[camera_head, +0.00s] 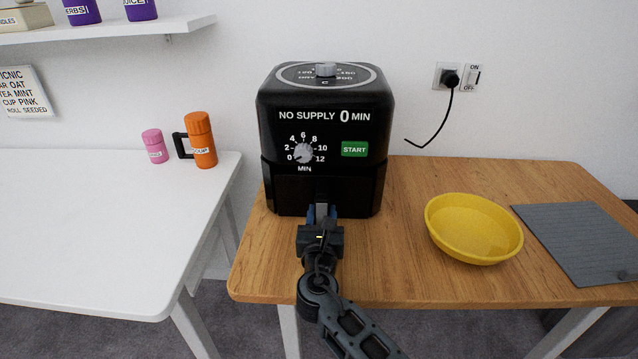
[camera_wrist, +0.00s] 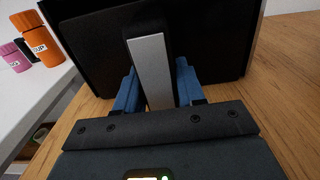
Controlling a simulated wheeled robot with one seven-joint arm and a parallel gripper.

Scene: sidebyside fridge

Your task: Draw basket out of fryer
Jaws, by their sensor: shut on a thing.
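The black fryer (camera_head: 325,120) stands on the wooden table, its display reading "NO SUPPLY 0 MIN". The basket's black front (camera_head: 351,188) fills the lower part of the fryer and looks seated in it; whether there is a small gap cannot be told. The basket's handle (camera_head: 321,196) sticks out toward me; in the wrist view it is a grey upright bar (camera_wrist: 151,65). My gripper (camera_head: 321,212) is at the handle, its blue fingers (camera_wrist: 156,80) on either side and shut on it. The inside of the basket is hidden.
A yellow bowl (camera_head: 473,229) and a grey mat (camera_head: 580,243) lie to the right on the wooden table (camera_head: 410,276). A white table (camera_head: 90,230) at left holds an orange flask (camera_head: 201,142) and a pink jar (camera_head: 154,146). The wood in front of the fryer is clear apart from my arm.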

